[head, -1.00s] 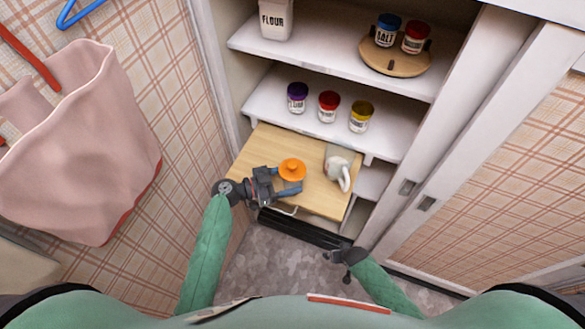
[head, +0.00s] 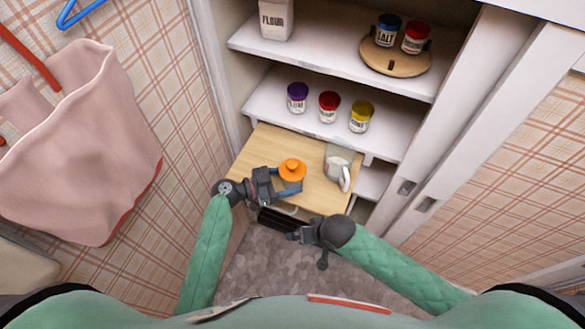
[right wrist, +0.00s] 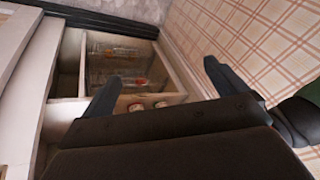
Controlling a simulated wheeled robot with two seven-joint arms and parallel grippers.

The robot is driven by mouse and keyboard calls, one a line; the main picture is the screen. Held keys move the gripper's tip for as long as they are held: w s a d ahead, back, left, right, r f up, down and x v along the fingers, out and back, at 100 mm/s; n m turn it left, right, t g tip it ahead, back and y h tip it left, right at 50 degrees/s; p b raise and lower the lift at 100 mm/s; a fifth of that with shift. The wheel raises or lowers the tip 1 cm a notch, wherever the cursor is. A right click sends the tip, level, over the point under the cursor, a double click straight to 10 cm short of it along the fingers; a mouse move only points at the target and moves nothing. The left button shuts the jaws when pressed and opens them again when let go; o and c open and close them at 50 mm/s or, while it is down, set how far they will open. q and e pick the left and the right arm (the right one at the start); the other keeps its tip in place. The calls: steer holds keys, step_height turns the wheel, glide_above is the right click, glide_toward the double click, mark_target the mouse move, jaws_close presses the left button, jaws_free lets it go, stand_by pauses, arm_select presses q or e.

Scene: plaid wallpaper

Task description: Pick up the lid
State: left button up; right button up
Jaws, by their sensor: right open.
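An orange lid (head: 292,170) with a round knob shows on the light wooden board (head: 318,192) in the cabinet, in the head view. My left gripper (head: 283,181) is at the lid, with its fingers spread and the lid's edge at them. I cannot tell whether the fingers press on the lid or only stand around it. What lies under the lid is hidden. My right gripper (head: 295,236) is open and empty, in front of and below the board; its fingers are also apart in the right wrist view (right wrist: 158,85).
A mug-like jug (head: 338,165) with a handle stands right of the lid. Purple (head: 297,98), red (head: 328,107) and yellow (head: 361,116) lidded jars line the shelf above. A sliding door (head: 470,120) bounds the right side, a plaid wall the left.

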steer(key=a+r+n, duration=0.3)
steer(key=a+r, duration=0.1)
steer(key=r, duration=1.1)
step_height(320, 180, up, 12)
steer(key=n+g, duration=0.2)
steer(key=n, duration=0.6)
glide_above(293, 165)
steer(key=s+d, duration=0.1)
steer(key=d, duration=0.3)
steer(key=x, duration=0.6)
steer(key=shift+w+d+f, duration=0.1)
steer(key=shift+f, duration=0.15)
steer(key=shift+s+a+x, duration=0.1)
steer(key=shift+x, duration=1.2)
steer(key=shift+s+a+x, duration=0.1)
steer(key=shift+a+x, duration=0.05)
steer(key=shift+x, duration=1.15)
steer(key=c, duration=1.1)
